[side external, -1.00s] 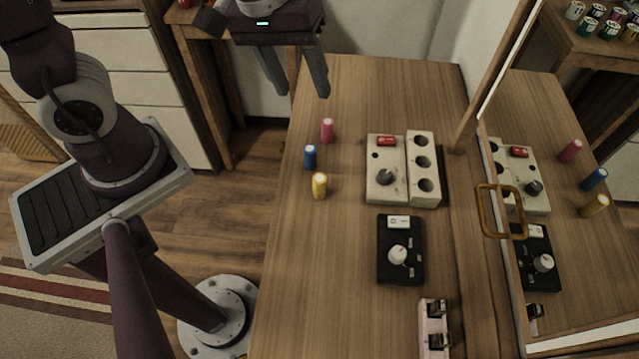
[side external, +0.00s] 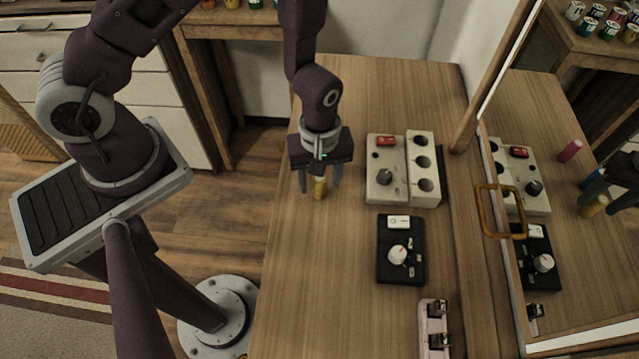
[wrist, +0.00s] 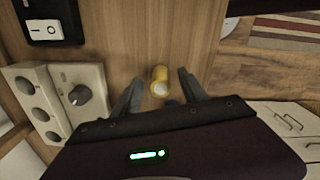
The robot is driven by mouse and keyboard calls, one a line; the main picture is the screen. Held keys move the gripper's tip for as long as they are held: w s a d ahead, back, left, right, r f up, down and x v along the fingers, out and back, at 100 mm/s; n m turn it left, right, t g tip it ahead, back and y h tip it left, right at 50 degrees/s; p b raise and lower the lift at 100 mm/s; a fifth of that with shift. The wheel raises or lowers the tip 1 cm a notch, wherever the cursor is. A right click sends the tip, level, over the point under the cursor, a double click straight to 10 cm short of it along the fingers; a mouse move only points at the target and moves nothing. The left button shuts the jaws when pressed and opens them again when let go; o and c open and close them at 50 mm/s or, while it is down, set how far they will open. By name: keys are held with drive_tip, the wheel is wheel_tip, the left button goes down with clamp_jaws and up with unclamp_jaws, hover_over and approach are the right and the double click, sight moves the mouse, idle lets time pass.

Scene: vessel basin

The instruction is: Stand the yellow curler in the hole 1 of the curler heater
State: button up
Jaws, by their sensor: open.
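The yellow curler (side external: 319,189) stands upright near the table's left edge, between the open fingers of my gripper (side external: 319,187). In the wrist view the yellow curler (wrist: 160,80) shows just ahead of the gap between my gripper's fingers (wrist: 157,88); I cannot tell whether either finger touches it. The curler heater (side external: 423,168) is a pale block with a row of three dark, empty holes, joined to a control box (side external: 386,170) with a knob and a red switch. The heater also shows at the left of the wrist view (wrist: 38,100).
A black box (side external: 400,268) with a white knob lies in front of the heater, and a pale pink rack (side external: 433,330) is nearer the front. A mirror stands along the right. Bare table lies between curler and heater.

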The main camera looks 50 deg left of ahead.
sight(320, 179)
clamp_jaws()
wheel_tip(320, 179, up, 10)
drive_tip(key=shift+r, duration=0.1)
drive_tip(key=w+d, duration=0.3)
drive_tip(key=w, duration=0.9)
drive_tip(key=w+d, duration=0.3)
drive_tip(key=w, duration=1)
drive_tip(key=shift+m, duration=0.5)
wheel_tip(320, 179, down, 8)
drive_tip(key=shift+f, duration=0.2)
